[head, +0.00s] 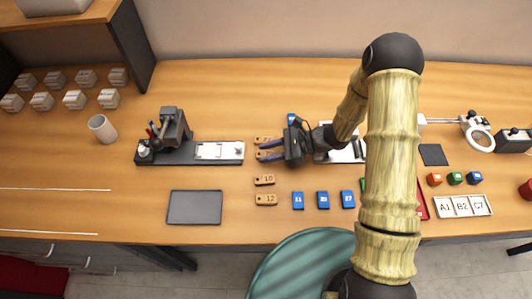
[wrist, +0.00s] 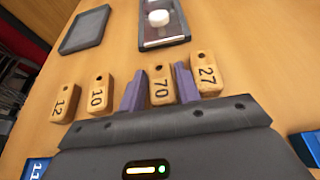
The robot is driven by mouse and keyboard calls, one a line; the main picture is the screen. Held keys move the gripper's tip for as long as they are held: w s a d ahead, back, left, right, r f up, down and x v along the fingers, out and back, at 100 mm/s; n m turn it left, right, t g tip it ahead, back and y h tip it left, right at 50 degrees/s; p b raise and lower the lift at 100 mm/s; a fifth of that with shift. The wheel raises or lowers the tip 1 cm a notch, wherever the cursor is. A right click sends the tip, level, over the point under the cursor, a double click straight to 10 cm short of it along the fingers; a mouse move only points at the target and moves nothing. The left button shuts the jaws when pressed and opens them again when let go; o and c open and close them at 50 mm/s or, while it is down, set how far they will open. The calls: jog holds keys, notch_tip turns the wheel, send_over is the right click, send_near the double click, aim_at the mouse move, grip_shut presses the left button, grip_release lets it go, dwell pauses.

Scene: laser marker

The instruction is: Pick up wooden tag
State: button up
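Several wooden tags lie in a column on the table: tag 27 (wrist: 206,74), tag 70 (wrist: 161,86), tag 10 (wrist: 99,95) and tag 12 (wrist: 65,102). In the head view, tag 10 (head: 264,180) and tag 12 (head: 266,199) lie clear, nearer the front edge. My gripper (wrist: 159,84) is open, with its purple fingers on either side of tag 70. The tag nearly fills the gap; contact is hard to tell. In the head view, my gripper (head: 264,149) reaches in from the right and partly covers the far tags.
A dark tray (head: 195,207) and the marker machine (head: 172,130) with its white-plated bed (head: 219,151) stand to the left. Blue tags (head: 322,200) lie right of the wooden ones. A cup (head: 102,128) stands farther left.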

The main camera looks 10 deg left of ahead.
aim_at(268, 154)
jog(key=shift+s+a+f, duration=0.1)
jog(key=shift+a+f, duration=0.05)
jog(key=shift+a, duration=0.1)
dwell(0.3)
jog(key=c, duration=0.6)
jog(key=shift+r, duration=0.2)
notch_tip(268, 154, up, 10)
jog(key=shift+f+b, duration=0.15)
jog(key=shift+b, duration=0.25)
dwell(0.3)
